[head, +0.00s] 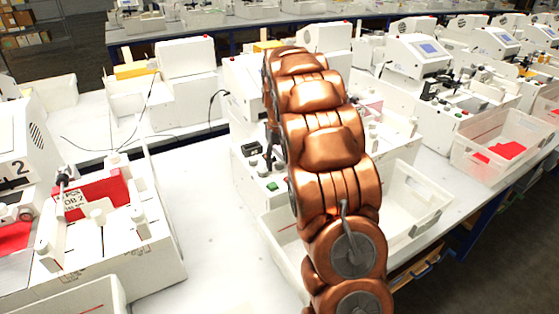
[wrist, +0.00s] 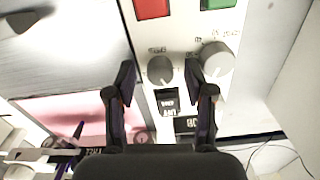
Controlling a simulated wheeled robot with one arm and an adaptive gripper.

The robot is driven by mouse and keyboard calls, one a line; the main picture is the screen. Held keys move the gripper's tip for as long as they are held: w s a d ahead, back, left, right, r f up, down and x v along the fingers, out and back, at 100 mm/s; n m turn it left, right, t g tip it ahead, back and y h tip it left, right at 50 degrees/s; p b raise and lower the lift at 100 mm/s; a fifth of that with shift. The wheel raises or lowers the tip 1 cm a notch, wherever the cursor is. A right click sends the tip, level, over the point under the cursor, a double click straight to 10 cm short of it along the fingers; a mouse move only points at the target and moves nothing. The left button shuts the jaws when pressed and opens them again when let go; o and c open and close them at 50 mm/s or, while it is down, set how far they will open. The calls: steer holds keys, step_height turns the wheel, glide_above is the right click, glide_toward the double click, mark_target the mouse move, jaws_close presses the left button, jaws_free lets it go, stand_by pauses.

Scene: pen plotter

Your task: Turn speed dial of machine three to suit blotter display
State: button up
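In the wrist view, a small grey round dial (wrist: 160,69) sits on a white machine panel, between my fingertips. A larger grey dial (wrist: 214,61) with tiny markings is to its right, beside my right finger. My gripper (wrist: 160,80) is open, its dark fingers on either side of the small dial; I cannot tell if they touch it. A small dark window (wrist: 167,101) with pale characters is just below the small dial, too blurred to read. In the head view, my copper arm hides most of this machine (head: 244,170) and my gripper.
A red button (wrist: 152,8) and a green button (wrist: 218,4) sit above the dials. A pink sheet (wrist: 70,112) lies lower left. A machine with a red card (head: 95,193) stands left, with bare table between. A clear bin (head: 500,150) is at right.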

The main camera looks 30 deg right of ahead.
jaws_close()
steer(key=shift+m+b, duration=0.35)
steer(key=shift+m, duration=0.05)
steer(key=shift+w+m+b, duration=0.1)
steer(key=shift+m+b, duration=0.6)
steer(key=shift+m, duration=0.2)
steer(key=m+b, duration=0.1)
steer(key=m, duration=0.1)
steer(key=shift+f+m, duration=0.1)
steer(key=shift+m, duration=0.2)
steer(key=shift+m+b, duration=0.85)
steer(key=shift+m, duration=0.95)
steer(key=shift+r, duration=0.2)
jaws_free()
